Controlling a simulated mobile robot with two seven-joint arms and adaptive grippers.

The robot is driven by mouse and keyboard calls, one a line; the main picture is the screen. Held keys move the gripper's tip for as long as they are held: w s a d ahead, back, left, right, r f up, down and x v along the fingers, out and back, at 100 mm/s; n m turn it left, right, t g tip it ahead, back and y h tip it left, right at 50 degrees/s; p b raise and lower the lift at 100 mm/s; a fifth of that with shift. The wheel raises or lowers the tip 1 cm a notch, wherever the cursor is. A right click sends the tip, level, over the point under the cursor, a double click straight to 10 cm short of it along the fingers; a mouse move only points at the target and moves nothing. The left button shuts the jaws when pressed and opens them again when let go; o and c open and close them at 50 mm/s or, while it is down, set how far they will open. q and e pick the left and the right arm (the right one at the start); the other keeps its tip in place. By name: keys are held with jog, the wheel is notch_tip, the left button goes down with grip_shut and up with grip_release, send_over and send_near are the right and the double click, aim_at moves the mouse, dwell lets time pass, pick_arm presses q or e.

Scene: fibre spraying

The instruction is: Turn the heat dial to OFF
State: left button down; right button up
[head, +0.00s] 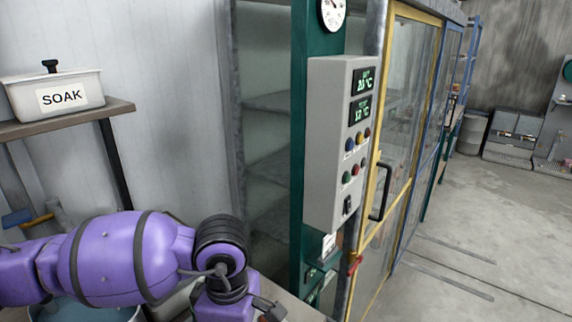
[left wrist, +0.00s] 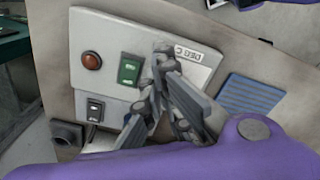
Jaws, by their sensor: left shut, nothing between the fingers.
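In the left wrist view a light grey control panel (left wrist: 100,65) carries an orange-red lamp (left wrist: 91,60), a green rocker switch (left wrist: 130,69), a black rocker switch (left wrist: 95,110) and a "DEG C" label (left wrist: 188,51) that reads upside down. My left gripper (left wrist: 161,52) is shut and empty, its fingertips over the panel beside that label. I cannot make out a heat dial; the gripper covers part of the panel. In the head view only a bit of the left gripper (head: 270,308) shows at the bottom edge. My right gripper is not in view.
A grey control box (head: 324,150) with temperature displays and buttons hangs on a green post (head: 299,249). A round gauge (head: 332,12) is above it. A yellow-framed glass door (head: 405,100) stands to the right. A SOAK tub (head: 55,97) sits on a left shelf. Floor at right is clear.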

pick_arm(q)
notch_tip(320, 180, up, 5)
jog(key=shift+f+p, duration=0.1)
jog(key=shift+p, duration=0.75)
jog(key=shift+r, duration=0.35)
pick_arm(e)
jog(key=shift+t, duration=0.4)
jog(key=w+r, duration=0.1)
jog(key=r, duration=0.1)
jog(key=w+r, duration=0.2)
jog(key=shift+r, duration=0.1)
pick_arm(q)
jog(key=shift+f, duration=0.1)
